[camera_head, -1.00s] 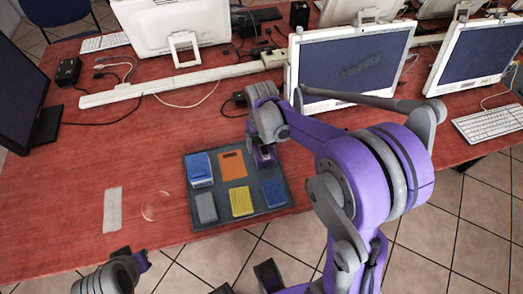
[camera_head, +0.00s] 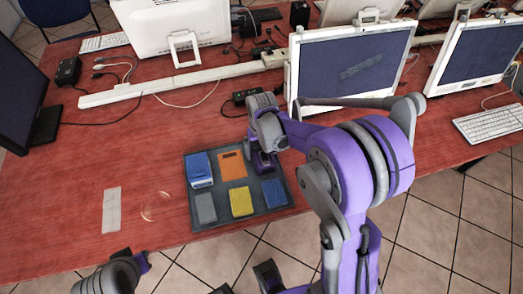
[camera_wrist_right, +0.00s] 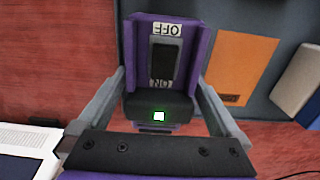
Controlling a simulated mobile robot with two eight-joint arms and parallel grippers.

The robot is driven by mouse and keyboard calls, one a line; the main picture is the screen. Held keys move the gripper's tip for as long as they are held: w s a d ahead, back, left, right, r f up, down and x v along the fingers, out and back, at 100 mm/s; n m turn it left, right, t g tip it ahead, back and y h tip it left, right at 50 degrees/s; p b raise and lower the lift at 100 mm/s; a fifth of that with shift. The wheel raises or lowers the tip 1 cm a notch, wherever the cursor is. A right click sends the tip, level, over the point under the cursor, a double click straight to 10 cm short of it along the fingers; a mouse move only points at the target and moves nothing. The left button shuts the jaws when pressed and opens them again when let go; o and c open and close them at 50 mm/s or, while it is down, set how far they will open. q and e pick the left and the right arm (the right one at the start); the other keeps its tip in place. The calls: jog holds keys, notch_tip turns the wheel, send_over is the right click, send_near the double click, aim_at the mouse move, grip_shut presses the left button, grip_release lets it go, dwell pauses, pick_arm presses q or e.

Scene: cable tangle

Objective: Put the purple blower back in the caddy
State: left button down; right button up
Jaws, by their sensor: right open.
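The purple blower (camera_head: 265,162), with a black switch marked OFF and ON, is at the upper right compartment of the dark grey caddy (camera_head: 188,208). It shows upright and close up in the right wrist view (camera_wrist_right: 192,60). My right gripper (camera_wrist_right: 158,108) is open, with one finger on each side of the blower. In the head view my right gripper (camera_head: 266,150) hides part of the blower, and whether it is fully seated cannot be told. Part of my left arm's end (camera_head: 138,264) shows at the lower left; its jaws cannot be made out.
The caddy also holds an orange piece (camera_head: 232,165), a yellow piece (camera_head: 242,202) and several blue and grey pieces. A monitor (camera_head: 348,62) stands close behind my right arm. A pale strip (camera_head: 112,210) and a clear ring (camera_head: 156,206) lie left of the caddy.

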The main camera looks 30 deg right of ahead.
jog(key=shift+r, duration=0.5)
notch_tip(320, 180, up, 11)
jog(key=shift+s+r+p, duration=0.1)
jog(key=shift+p, duration=0.6)
jog(key=s+a+f+n+t, duration=0.1)
jog(key=s+a+t, duration=0.4)
jog(key=s, duration=1.1)
jog(key=shift+s+a+n, duration=0.3)
jog(key=shift+a+n, duration=0.5)
jog(key=shift+a, duration=0.15)
